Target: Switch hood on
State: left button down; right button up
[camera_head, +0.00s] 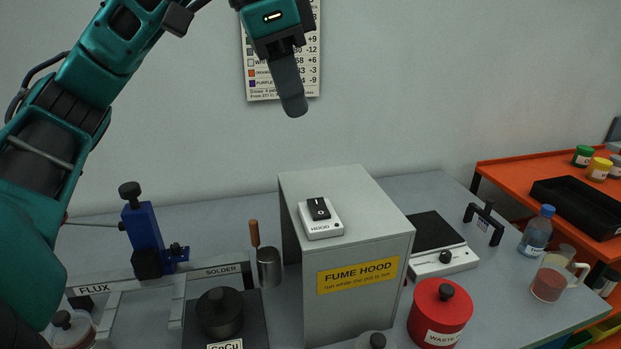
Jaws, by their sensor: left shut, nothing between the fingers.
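The fume hood (352,297) is a grey box with a yellow "FUME HOOD" label, standing in the middle of the bench. On its top lies a white switch block marked "HOOD" (322,230) with a black rocker (318,208) bearing white marks. I cannot tell for sure which way the rocker is set. My left gripper (294,108) is shut and empty, pointing down. It is well above the switch in the picture, slightly to its left, and apart from it. My right gripper is not in view.
A black pot (219,313) and a blue clamp stand (145,235) are left of the hood. A wall chart (258,84) hangs behind my gripper.

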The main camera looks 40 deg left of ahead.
pick_arm(q)
jog(key=b, duration=0.3)
send_over(316, 201)
jog(key=f, duration=0.7)
jog(key=s+f, duration=0.1)
jog(key=f, duration=0.3)
jog(key=shift+a+f, duration=0.1)
jog(key=shift+w+a+f, duration=0.1)
jog(key=shift+f, duration=0.75)
